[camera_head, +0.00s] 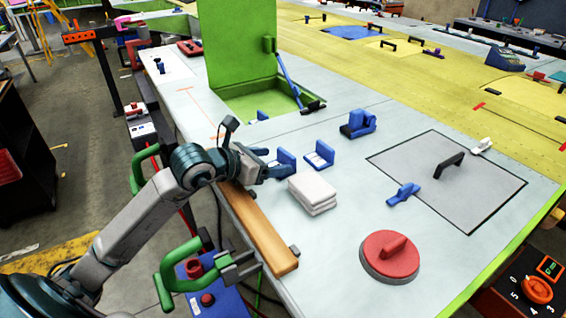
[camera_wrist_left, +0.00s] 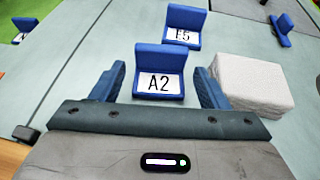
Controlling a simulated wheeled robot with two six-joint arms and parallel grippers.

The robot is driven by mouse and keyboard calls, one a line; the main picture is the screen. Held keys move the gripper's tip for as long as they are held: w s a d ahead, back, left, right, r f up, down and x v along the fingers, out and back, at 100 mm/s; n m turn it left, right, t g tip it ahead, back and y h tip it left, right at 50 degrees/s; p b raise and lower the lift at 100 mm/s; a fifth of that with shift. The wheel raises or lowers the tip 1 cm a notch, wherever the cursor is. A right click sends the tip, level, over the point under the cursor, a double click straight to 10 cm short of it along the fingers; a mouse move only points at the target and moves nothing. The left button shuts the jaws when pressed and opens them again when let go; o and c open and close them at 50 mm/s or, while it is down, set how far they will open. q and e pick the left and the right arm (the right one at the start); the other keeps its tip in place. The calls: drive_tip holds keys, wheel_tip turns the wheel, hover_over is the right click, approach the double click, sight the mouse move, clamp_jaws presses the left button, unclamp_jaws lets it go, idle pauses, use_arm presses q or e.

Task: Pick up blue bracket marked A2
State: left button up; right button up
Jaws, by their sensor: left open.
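The blue bracket marked A2 (camera_wrist_left: 160,72) stands on the pale work surface in the left wrist view, its white label facing the camera. In the head view it is the blue bracket (camera_head: 286,160) just beyond my fingers. My left gripper (camera_head: 273,167) is open. In the left wrist view its two blue fingers (camera_wrist_left: 160,85) point toward the bracket, one on each side of it in the picture. I cannot tell whether they touch it. My right gripper is not in view.
A blue bracket marked E5 (camera_wrist_left: 178,33) stands just beyond. A stack of white cloths (camera_head: 312,193) lies close on the right. A wooden bar (camera_head: 262,230) runs along the table's near edge. A red round handled disc (camera_head: 389,258) and an open green box (camera_head: 262,101) are farther off.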

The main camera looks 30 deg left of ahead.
sight(284, 159)
use_arm(q)
drive_tip(key=shift+w+d+p, duration=0.25)
drive_tip(key=shift+w+p, duration=0.2)
drive_tip(key=shift+w, duration=0.05)
drive_tip(key=p+x, duration=0.1)
drive_tip(key=x, duration=0.1)
drive_tip(key=shift+w+d+f, duration=0.1)
drive_tip(key=shift+w+d, duration=0.05)
drive_tip(key=shift+w, duration=0.15)
drive_tip(key=shift+w+d+f+p, duration=0.2)
drive_tip(key=shift+w+f+p, duration=0.15)
drive_tip(key=shift+w, duration=0.2)
drive_tip(key=shift+c, duration=0.7)
drive_tip(key=c, duration=0.6)
